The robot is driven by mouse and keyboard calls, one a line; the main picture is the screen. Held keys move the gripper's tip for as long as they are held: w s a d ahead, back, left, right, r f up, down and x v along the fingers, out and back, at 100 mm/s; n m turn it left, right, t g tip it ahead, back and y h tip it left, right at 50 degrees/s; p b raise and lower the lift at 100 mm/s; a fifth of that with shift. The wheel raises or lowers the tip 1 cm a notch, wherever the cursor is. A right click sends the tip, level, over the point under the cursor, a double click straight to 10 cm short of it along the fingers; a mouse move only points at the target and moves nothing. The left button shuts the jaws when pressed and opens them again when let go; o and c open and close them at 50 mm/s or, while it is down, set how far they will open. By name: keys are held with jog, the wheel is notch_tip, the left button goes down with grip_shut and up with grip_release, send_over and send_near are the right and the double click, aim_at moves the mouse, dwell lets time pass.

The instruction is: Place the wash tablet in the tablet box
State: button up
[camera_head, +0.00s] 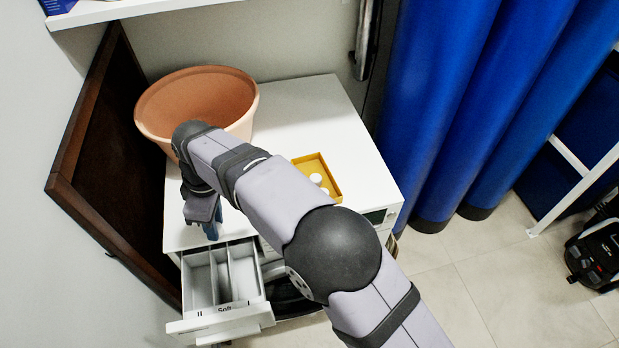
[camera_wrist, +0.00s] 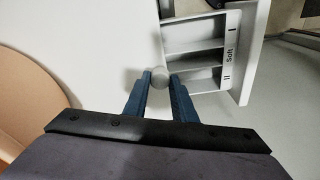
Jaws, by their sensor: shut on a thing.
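My gripper (camera_head: 211,230) is low near the front edge of the white machine top, just behind the pulled-out drawer. In the wrist view its two blue fingers (camera_wrist: 161,80) are shut on a pale grey-white round wash tablet (camera_wrist: 159,74), held at the fingertips. The tablet is hidden in the head view. The yellow tablet box (camera_head: 323,158) stands on the machine top to the right of my gripper, partly behind my arm. White round tablets (camera_head: 317,178) show inside it.
The open drawer (camera_head: 264,297) has several compartment walls and markings including "Soft"; it also shows in the wrist view (camera_wrist: 245,60). A terracotta tub (camera_head: 240,90) stands at the back left of the white top (camera_head: 320,115). A brown wooden panel (camera_head: 110,170) is at left, blue curtains (camera_head: 470,100) at right.

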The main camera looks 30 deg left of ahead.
jog(key=w+d+r+m+p, duration=0.1)
jog(key=w+r+m+p, duration=0.25)
jog(key=w, duration=0.45)
jog(key=w+r+m+p, duration=0.2)
jog(key=w+m, duration=0.2)
jog(key=w, duration=0.3)
notch_tip(320, 180, up, 3)
jog(key=m+t+p, duration=0.2)
jog(key=m+p, duration=0.3)
jog(key=m, duration=0.3)
send_over(309, 169)
jog(key=shift+s+d+f, duration=0.1)
jog(key=shift+f, duration=2.15)
jog(key=shift+s+d+f, duration=0.1)
jog(key=shift+f, duration=2.15)
jog(key=shift+a+f, duration=0.1)
jog(key=shift+f, duration=0.25)
jog(key=shift+f+b, duration=0.25)
jog(key=shift+b, duration=0.05)
jog(key=o, duration=0.7)
jog(key=shift+o, duration=0.2)
jog(key=shift+r, duration=0.1)
